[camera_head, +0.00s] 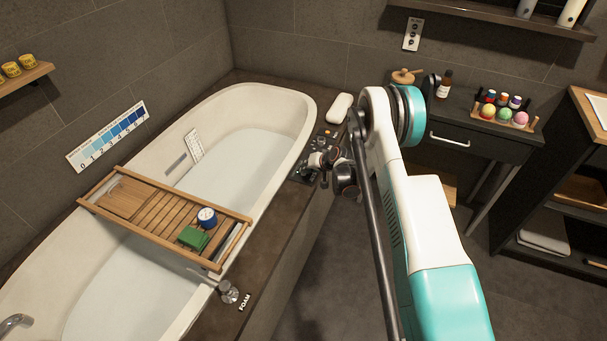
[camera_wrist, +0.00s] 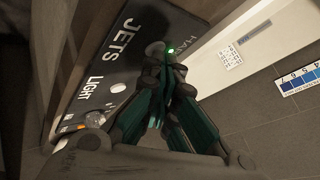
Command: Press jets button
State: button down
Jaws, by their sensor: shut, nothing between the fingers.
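The dark control panel (camera_head: 329,141) lies on the tub's right ledge in the head view, partly hidden by my gripper (camera_head: 318,162). In the wrist view, the panel (camera_wrist: 82,75) carries the white words JETS (camera_wrist: 120,40) and LIGHT, and part of another word. A grey round button (camera_wrist: 154,48) sits beside the JETS word, with a lit green lamp (camera_wrist: 170,50) next to it. My gripper (camera_wrist: 165,62) is shut and empty, its fingertips over the panel by this button. The fingertips cover part of the button, and I cannot tell whether they touch it.
A white bathtub (camera_head: 300,92) holds water, with a wooden tray (camera_head: 125,198) across it. A white bottle-like object (camera_head: 339,108) lies behind the panel. A metal knob (camera_head: 229,291) stands by FOAM. A dark vanity (camera_head: 480,145) stands at right.

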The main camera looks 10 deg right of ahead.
jog(key=shift+r, duration=0.7)
jog(key=shift+r+p, duration=1)
jog(key=shift+r, duration=1.5)
jog(key=s+a+r+h, duration=0.1)
jog(key=s+r, duration=0.1)
jog(key=r, duration=0.8)
jog(key=s+r, duration=0.3)
jog(key=r, duration=0.6)
jog(key=s+r+n+h, duration=0.1)
jog(key=s+r, duration=1)
jog(key=r, duration=0.3)
jog(key=s+a+r+n+g+h, duration=0.1)
jog(key=s+r, duration=0.2)
jog(key=s, duration=0.5)
jog(key=s+r, duration=0.3)
jog(key=s, duration=0.4)
jog(key=s+d+f+n+h, duration=0.1)
jog(key=s, duration=1.5)
jog(key=shift+s+f+h, duration=0.25)
jog(key=shift+f+h, duration=0.05)
jog(key=shift+f, duration=0.1)
